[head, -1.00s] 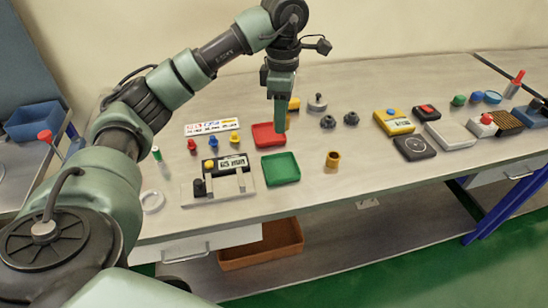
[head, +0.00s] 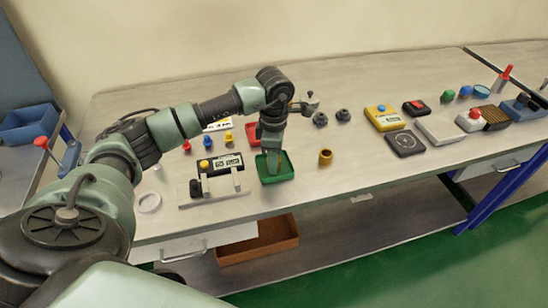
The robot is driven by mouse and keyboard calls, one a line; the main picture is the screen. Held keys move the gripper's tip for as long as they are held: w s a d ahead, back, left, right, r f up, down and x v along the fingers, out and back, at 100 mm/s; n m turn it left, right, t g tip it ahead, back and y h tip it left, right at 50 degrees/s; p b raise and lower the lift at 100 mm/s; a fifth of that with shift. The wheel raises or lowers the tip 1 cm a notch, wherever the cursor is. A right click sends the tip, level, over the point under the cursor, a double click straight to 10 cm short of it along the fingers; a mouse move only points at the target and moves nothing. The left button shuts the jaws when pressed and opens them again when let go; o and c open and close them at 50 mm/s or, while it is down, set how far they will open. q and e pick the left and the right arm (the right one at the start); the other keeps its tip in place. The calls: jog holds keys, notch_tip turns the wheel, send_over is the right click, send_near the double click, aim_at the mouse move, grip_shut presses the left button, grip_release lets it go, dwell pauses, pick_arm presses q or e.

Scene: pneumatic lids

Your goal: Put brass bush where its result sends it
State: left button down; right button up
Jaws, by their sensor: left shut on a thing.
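My left gripper (head: 272,168) points down into the green tray (head: 288,176), with its fingertips low inside the walls. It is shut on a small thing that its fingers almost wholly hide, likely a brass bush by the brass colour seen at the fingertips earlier. Whether that thing touches the tray floor I cannot tell. Another brass-coloured bush (head: 325,157) stands upright on the bench, right of the green tray. The red tray (head: 252,133) is behind the green one, partly hidden by my gripper. A gauge with a display (head: 221,164) stands left of the green tray. My right gripper is not in view.
Small red (head: 187,146), blue (head: 208,141) and yellow (head: 229,138) pieces stand behind the gauge. Two dark knobs (head: 320,119) are at the back. A yellow box (head: 384,118) and a black dial unit (head: 405,143) are right. The bench front is mostly clear.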

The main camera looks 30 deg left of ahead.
pick_arm(q)
jog(key=shift+f, duration=0.2)
jog(key=c, duration=1)
grip_release()
jog(key=shift+r, duration=0.1)
jog(key=shift+r, duration=0.1)
jog(key=shift+r, duration=0.2)
notch_tip(320, 180, up, 12)
jog(key=b, duration=0.3)
jog(key=shift+f, duration=0.15)
